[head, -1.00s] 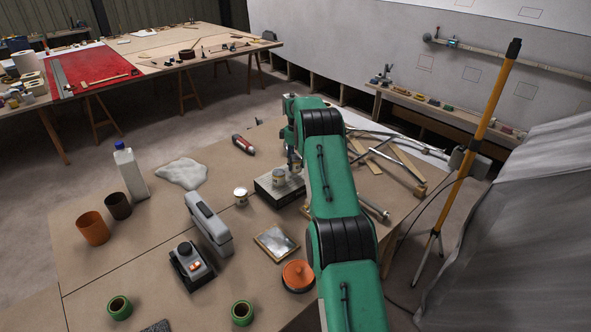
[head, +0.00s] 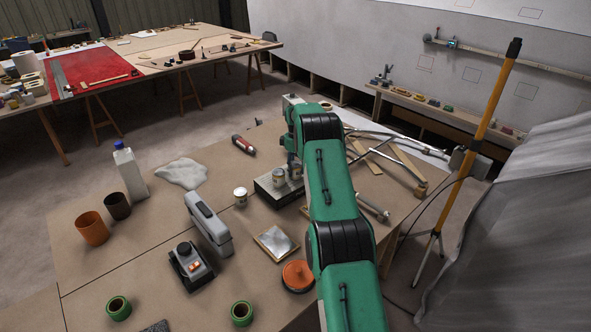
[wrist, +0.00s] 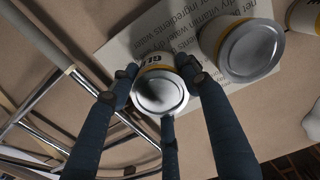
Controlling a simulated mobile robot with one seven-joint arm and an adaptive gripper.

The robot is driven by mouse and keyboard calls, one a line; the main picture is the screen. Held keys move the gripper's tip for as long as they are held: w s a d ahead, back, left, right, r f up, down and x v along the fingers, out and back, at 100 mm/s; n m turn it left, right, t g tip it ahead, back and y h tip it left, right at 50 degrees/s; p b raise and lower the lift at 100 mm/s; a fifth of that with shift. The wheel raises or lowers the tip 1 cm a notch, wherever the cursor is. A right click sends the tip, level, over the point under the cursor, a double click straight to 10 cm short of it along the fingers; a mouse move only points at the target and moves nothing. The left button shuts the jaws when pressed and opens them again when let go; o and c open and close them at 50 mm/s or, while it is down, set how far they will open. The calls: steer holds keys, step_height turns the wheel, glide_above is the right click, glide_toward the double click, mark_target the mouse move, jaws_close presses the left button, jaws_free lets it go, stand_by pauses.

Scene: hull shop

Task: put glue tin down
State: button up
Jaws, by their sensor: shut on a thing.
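My gripper (wrist: 155,90) is shut on the glue tin (wrist: 160,92), a small tin with a pale metal end and a yellow-and-white label showing "GL". In the wrist view the fingers close around its sides. A larger tin (wrist: 250,50) stands close to its right on a pale printed surface (wrist: 130,45). In the head view my gripper (head: 294,163) is over the right part of a low dark box (head: 268,197), with a tin (head: 278,177) on the box just left of it. I cannot tell whether the held tin touches the surface beneath.
A white tin (head: 240,197) stands left of the box. Metal tubes (head: 385,135) and wooden strips lie to the right. A grey case (head: 208,223), a framed tray (head: 275,243) and an orange disc (head: 297,275) lie nearer. Bare tabletop (head: 130,245) is at left.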

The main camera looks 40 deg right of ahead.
mark_target(295, 164)
steer(key=shift+f, duration=0.1)
steer(key=o, duration=1.4)
step_height(295, 164, up, 12)
steer(key=shift+r+p, duration=0.15)
steer(key=shift+p, duration=0.8)
